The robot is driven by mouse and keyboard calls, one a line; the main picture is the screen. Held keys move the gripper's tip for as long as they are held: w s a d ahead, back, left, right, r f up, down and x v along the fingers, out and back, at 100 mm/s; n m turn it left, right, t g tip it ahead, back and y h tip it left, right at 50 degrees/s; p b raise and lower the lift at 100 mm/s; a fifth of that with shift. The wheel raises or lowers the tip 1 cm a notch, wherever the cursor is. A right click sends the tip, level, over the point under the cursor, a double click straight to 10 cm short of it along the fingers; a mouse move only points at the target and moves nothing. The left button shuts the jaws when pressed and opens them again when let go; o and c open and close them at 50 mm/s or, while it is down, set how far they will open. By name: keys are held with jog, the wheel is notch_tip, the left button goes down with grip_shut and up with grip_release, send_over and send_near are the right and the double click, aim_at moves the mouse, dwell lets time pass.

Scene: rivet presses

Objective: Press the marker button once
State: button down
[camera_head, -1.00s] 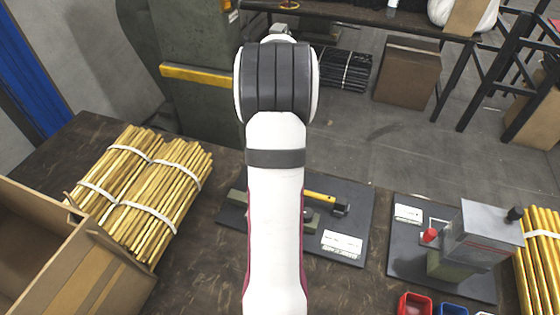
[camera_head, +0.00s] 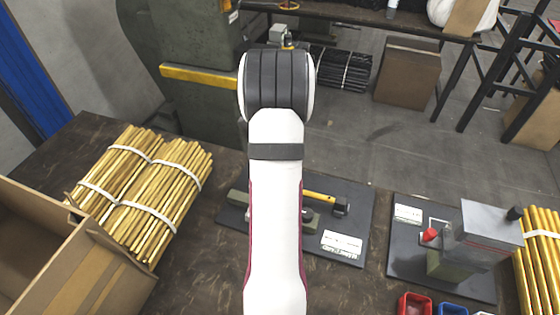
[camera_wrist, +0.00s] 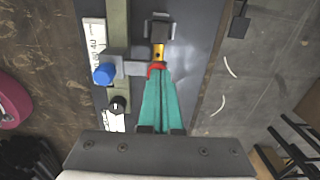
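In the wrist view, my gripper (camera_wrist: 157,74) has teal fingers that lie together and look shut. Their tips are over a red ring (camera_wrist: 154,68) at the near end of a yellow handle (camera_wrist: 158,52); I cannot tell whether they touch it. A blue round knob (camera_wrist: 104,74) sits left of the tips on a grey bracket, and a black knob (camera_wrist: 118,104) lies below it. In the head view, the yellow handle (camera_head: 318,196) shows on the middle dark plate (camera_head: 352,225), while my arm hides the gripper. Which part is the marker button is not clear.
A second press (camera_head: 480,235) with a red knob (camera_head: 430,235) stands at the right. Red (camera_head: 414,303) and blue (camera_head: 452,309) bins are in front of it. Bundled rods (camera_head: 150,190) and a cardboard box (camera_head: 100,270) are at the left.

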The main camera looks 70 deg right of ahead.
jog(key=shift+s+a+f, duration=0.2)
jog(key=shift+a+f, duration=0.1)
jog(key=shift+f, duration=0.15)
notch_tip(320, 180, up, 15)
jog(key=shift+w+d, duration=0.15)
jog(key=shift+d, duration=0.15)
jog(key=shift+w+f, duration=0.1)
